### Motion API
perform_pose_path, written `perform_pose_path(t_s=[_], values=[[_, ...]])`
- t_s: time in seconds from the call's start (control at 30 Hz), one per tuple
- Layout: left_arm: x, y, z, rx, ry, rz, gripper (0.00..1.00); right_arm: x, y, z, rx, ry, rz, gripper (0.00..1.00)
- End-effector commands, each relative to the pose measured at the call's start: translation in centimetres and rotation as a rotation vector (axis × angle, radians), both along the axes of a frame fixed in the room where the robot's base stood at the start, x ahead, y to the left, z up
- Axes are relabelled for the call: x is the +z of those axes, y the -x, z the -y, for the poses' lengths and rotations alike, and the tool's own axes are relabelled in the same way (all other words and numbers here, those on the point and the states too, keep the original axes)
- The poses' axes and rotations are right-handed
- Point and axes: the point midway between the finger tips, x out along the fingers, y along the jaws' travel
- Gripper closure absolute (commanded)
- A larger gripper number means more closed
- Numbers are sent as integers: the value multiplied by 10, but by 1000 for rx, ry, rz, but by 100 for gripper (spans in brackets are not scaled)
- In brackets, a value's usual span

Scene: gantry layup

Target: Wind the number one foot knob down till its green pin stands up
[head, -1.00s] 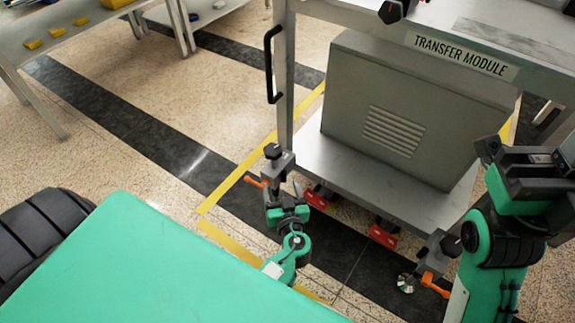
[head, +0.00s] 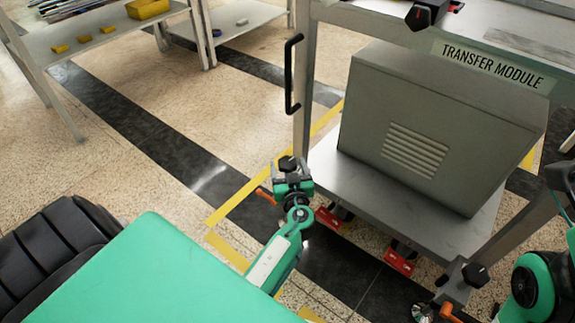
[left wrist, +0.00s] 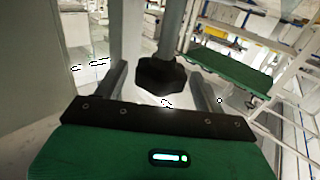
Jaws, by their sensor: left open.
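A black lobed foot knob (head: 287,163) sits at the near left corner of the transfer module cart. My left gripper (head: 289,175) is at this knob, with its jaws open. In the left wrist view the knob (left wrist: 162,78) hangs on a grey stem between the two spread fingers, with a gap on each side. No green pin shows in either view. A second black foot knob (head: 475,274) is at the cart's near right corner. No foot number is readable. My right arm is at the right edge, and its gripper cannot be made out.
The cart's lower shelf (head: 400,215) carries a grey cabinet (head: 440,125). Orange levers (head: 265,196) stick out by the feet, and red blocks (head: 400,262) sit under the shelf. A black handle (head: 292,75) is on the left post.

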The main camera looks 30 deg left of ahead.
Motion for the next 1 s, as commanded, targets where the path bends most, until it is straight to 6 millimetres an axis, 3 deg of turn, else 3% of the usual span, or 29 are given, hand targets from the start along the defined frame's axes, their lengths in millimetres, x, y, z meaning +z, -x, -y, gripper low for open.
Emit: perform_pose_path(t_s=[0.2, 0.47, 0.7, 1.0], values=[[0, -11, -11, -1, -2, -1, 29, 0, 0, 1, 2, -6, -1, 100], [0, -12, -11, 0, -1, -1, 29, 2, 1, 1, 3, -9, 4, 100], [0, -11, -11, 0, -1, -1, 74, 3, 1, 1, 2, -10, 10, 100], [-1, -11, -11, -29, -1, -1, 74, 0, 0, 1, 0, -4, 7, 100]])
